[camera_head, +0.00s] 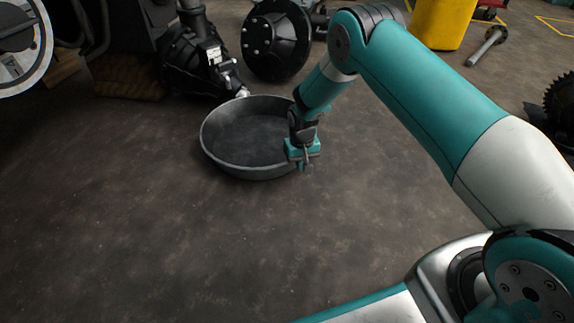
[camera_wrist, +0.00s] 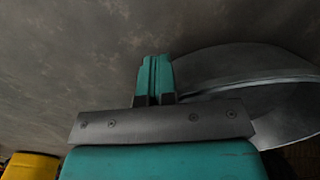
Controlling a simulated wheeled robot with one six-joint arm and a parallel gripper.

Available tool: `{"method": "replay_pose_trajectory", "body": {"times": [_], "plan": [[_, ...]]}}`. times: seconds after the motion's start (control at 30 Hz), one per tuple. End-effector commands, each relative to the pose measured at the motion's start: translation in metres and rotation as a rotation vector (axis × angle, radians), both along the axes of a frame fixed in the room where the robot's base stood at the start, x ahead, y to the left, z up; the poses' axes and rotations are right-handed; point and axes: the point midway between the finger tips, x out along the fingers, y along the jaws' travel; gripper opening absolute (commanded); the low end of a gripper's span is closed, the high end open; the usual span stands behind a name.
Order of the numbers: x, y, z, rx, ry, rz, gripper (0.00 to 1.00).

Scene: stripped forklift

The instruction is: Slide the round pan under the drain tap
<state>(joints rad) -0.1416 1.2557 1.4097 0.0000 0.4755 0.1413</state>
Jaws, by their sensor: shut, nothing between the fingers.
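The round pan (camera_head: 250,137) is a grey metal dish lying on the floor in the head view, left of my gripper. Its outer wall also shows at the right of the wrist view (camera_wrist: 250,65). My gripper (camera_head: 306,168) is shut and empty, low at the pan's right side, its fingers pointing down. I cannot tell whether the fingers touch the pan's wall. A small light-coloured fitting (camera_head: 242,93), which may be the drain tap, sits just behind the pan's back rim, below a dark housing (camera_head: 195,60).
A black round hub (camera_head: 277,40) stands behind the pan. A yellow container (camera_head: 441,22) and a metal rod with a round end (camera_head: 487,46) are at the back right. A dark gear (camera_head: 560,100) is at the right edge. The floor in front of the pan is clear.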

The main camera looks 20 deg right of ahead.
Motion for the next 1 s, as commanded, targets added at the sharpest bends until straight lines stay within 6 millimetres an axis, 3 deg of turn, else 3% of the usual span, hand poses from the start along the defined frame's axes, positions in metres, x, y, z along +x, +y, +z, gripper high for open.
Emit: {"method": "replay_pose_trajectory", "body": {"times": [0.63,1.0], "plan": [[0.037,0.017,-0.002,0.001,-0.004,0.000,0.00],[0.030,0.013,0.002,0.000,0.001,-0.001,0.00]]}}
